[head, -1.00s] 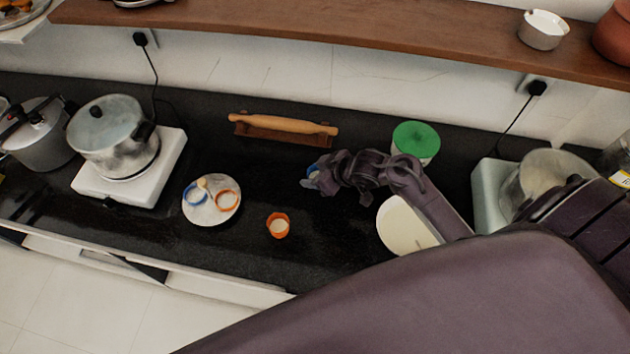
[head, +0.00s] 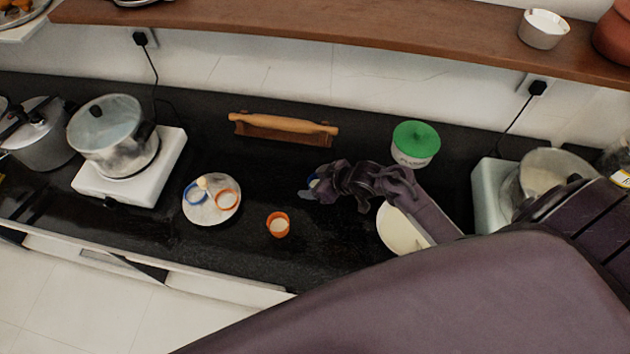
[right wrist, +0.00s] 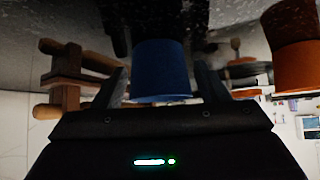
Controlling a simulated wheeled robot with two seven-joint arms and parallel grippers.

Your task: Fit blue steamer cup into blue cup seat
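The blue steamer cup (head: 314,182) stands on the dark counter, mostly hidden by my right gripper (head: 308,190) in the head view. In the right wrist view the blue cup (right wrist: 161,70) appears upside down between the two fingers of my right gripper (right wrist: 161,88). The fingers are open, with a gap on each side of the cup. A round pale plate (head: 211,216) lies to the left, holding the blue ring-shaped cup seat (head: 187,192) on its left and an orange ring seat (head: 238,200) on its right. My left gripper is out of view.
An orange cup (head: 278,225) stands between the plate and my right gripper. A rolling pin (head: 285,124) on a wooden rest lies behind. A green-lidded tub (head: 416,140) and a pale bowl (head: 393,232) are near my right arm. A pot (head: 115,140) on a white stove stands left.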

